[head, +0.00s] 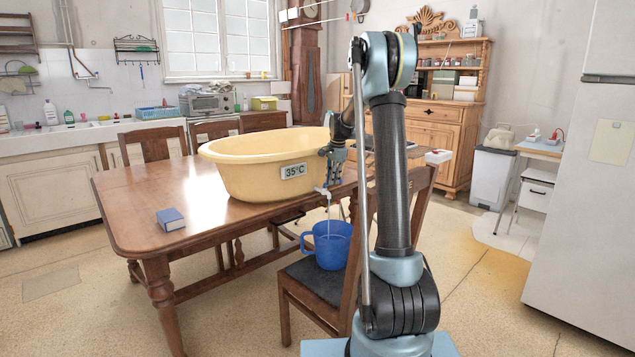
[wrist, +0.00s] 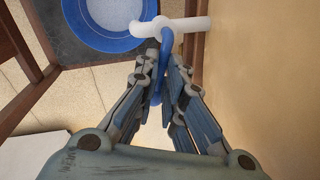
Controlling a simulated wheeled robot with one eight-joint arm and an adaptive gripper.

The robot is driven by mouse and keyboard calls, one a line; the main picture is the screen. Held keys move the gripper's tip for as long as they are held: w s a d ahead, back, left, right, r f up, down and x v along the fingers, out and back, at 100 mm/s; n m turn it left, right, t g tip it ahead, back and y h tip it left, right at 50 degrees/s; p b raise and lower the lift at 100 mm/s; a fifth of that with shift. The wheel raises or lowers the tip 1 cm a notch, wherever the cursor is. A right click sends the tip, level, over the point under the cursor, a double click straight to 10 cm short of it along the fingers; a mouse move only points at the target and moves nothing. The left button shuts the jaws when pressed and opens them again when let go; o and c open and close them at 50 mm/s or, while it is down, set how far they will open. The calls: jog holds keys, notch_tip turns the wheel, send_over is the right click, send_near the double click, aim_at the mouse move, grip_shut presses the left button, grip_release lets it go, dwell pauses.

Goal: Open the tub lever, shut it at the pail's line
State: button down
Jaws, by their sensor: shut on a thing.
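A large yellow tub (head: 240,172) stands on the table with a 35°C label on its side. A white tap (head: 323,191) sticks out low on the tub; it also shows in the wrist view (wrist: 187,26) with its blue lever (wrist: 165,43). My gripper (head: 331,172) is shut on the blue lever, which lies between its fingers in the wrist view (wrist: 162,62). A thin stream of water (head: 328,214) falls from the tap into the blue pail (head: 333,247) below. The wrist view shows water inside the pail (wrist: 112,47). I cannot make out a line on the pail.
The pail stands on a dark chair seat (head: 313,281) beside the wooden table (head: 135,203). A small blue book (head: 171,219) lies on the table. Other chairs (head: 157,146) stand behind it. A white fridge (head: 590,200) is at the right, with open floor before it.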

jog(key=shift+s, duration=0.2)
jog(key=c, duration=1.7)
grip_release()
jog(key=shift+r, duration=0.1)
jog(key=r, duration=0.3)
jog(key=s+r, duration=0.1)
jog(key=r, duration=0.3)
jog(key=s+d+r, duration=0.1)
jog(key=r, duration=0.3)
jog(key=shift+r, duration=0.25)
